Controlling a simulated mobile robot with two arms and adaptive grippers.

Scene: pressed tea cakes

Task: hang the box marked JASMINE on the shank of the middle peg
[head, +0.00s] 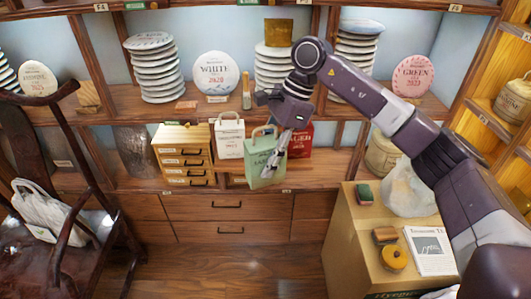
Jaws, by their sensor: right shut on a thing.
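A pale green box (262,165) with a loop handle is in front of the shelf unit in the head view. Its lettering is too small to read, so I cannot tell if it is marked JASMINE. My right gripper (276,160) reaches down from above and is shut on the green box at its right side. A white box (230,142) with a handle is to its left, and a red box (301,142) is to its right, partly behind my gripper. The pegs cannot be made out; the boxes and gripper cover that spot. My left gripper is not in view.
A small wooden drawer chest (183,157) stands left of the boxes. Stacks of wrapped cakes (153,72) and a WHITE disc (214,76) are on the shelf above. A cardboard box (345,240) with a newspaper (430,252) is at right, a dark chair (75,255) at left.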

